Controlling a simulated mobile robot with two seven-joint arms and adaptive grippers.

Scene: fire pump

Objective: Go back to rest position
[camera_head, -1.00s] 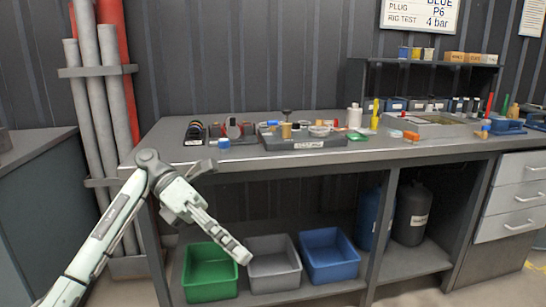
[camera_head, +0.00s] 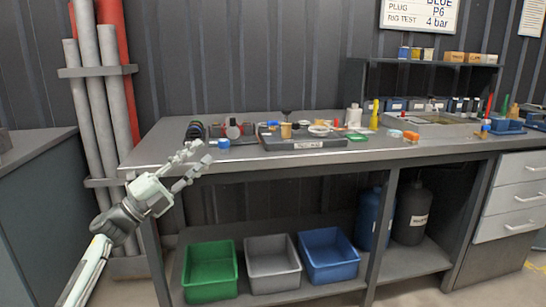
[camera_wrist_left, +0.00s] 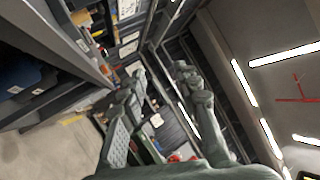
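My left gripper (camera_head: 201,154) is in front of the workbench's left front edge in the head view, its fingers pointing up and to the right. The two fingers are spread apart with nothing between them. The left wrist view also shows the open, empty gripper (camera_wrist_left: 160,76) with a finger on each side. A small blue piece (camera_head: 223,143) lies on the bench just beyond the fingertips, and I see no grip on it. My right gripper is in neither view.
The workbench (camera_head: 390,155) carries a dark tray (camera_head: 305,144) and several small parts. Green (camera_head: 210,290), grey (camera_head: 272,286) and blue (camera_head: 330,272) bins stand on its lower shelf. Upright pipes (camera_head: 118,115) stand behind my left arm. Grey drawers (camera_head: 520,198) are at the right.

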